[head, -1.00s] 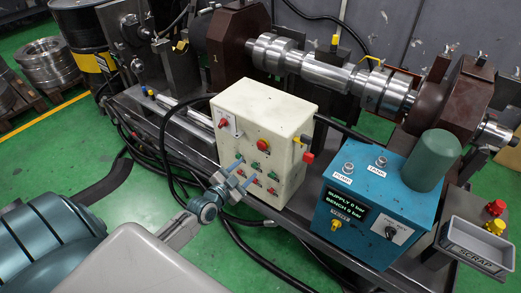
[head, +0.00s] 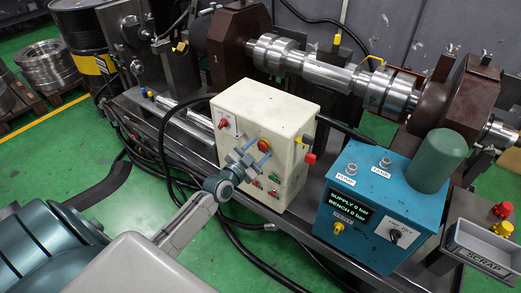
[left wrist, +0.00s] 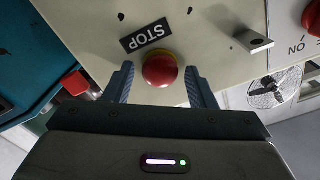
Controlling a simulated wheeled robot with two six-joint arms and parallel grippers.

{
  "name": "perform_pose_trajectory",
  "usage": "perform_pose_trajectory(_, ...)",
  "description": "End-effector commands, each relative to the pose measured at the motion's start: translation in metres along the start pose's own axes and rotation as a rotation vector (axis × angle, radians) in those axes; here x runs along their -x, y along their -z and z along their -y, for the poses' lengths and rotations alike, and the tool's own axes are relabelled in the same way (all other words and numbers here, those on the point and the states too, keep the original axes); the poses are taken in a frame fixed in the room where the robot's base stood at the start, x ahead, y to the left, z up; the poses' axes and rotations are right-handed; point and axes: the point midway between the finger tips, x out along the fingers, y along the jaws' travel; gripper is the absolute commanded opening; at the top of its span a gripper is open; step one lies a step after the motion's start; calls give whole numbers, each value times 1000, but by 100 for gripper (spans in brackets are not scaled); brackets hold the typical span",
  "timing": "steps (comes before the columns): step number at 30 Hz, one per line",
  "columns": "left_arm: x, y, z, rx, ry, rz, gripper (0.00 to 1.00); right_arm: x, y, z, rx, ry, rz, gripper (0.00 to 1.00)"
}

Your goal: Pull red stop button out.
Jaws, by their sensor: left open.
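The red stop button (head: 265,145) is a round red knob with a yellow ring on the front of the cream control box (head: 297,140). In the left wrist view the button (left wrist: 160,70) sits below a black STOP label (left wrist: 146,35) printed upside down. My left gripper (head: 250,153) is open in front of the box, its fingertips close to the button. In the left wrist view the blue fingers of my left gripper (left wrist: 160,85) stand on either side of the button, with gaps on both sides. Whether the button is pressed in cannot be told. My right gripper is not in view.
Green and red push buttons (head: 273,178) lie below on the same panel. A red rotary switch (head: 223,123) is to the left. A teal hydraulic unit (head: 375,220) stands to the right, with a grey scrap tray (head: 455,242) beyond. Black hoses (head: 230,236) run along the floor.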

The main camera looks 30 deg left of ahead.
Motion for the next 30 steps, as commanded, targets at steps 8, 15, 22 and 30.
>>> perform_pose_trajectory(8, -1, 0, 0, 0, 0, 0, 51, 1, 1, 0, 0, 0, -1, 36)
perform_pose_trajectory(15, -1, 0, 0, -1, 0, 0, 18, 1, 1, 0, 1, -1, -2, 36)
perform_pose_trajectory(22, 1, 0, 0, -1, -1, 1, 18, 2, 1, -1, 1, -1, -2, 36)
perform_pose_trajectory(30, 6, 0, 0, -3, -1, 2, 18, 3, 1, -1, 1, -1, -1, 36)
